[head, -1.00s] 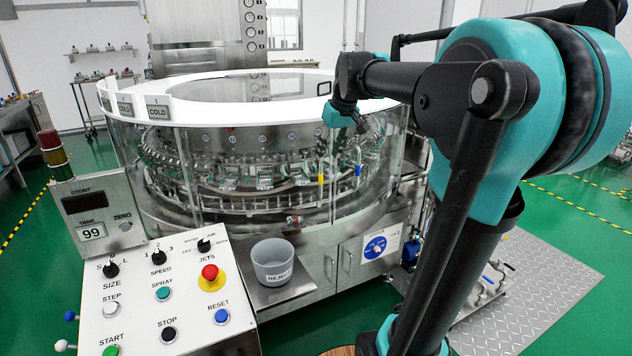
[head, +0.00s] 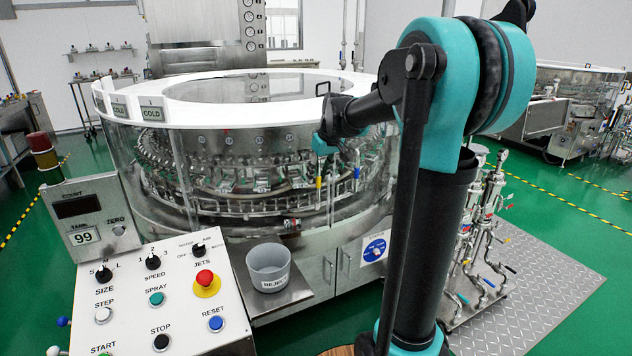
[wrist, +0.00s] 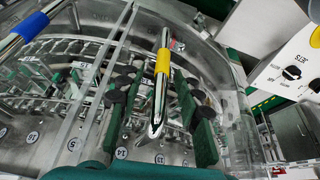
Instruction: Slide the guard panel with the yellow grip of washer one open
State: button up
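Washer one (head: 270,225) is a large round machine with a white top ring and clear guard panels. The yellow grip (head: 318,182) sits on an upright metal handle on its front. In the wrist view the yellow grip (wrist: 162,62) shows on a shiny bar. My gripper (wrist: 153,80) is open, with one dark-padded green finger on each side of the bar. Contact with the bar cannot be told. In the head view my gripper (head: 326,143) is just above the yellow grip, its fingers hard to make out. A blue grip (head: 357,172) is to the right.
A control console (head: 130,310) stands at front left, beside a grey reject bin (head: 270,268) on a shelf. Pipes and valves (head: 490,240) stand on a metal plate at right. Another washer (head: 575,105) is at back right. Green floor lies between them.

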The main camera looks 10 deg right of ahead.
aim_at(316, 199)
jog(key=shift+x, duration=1.75)
jog(key=shift+c, duration=0.6)
grip_shut()
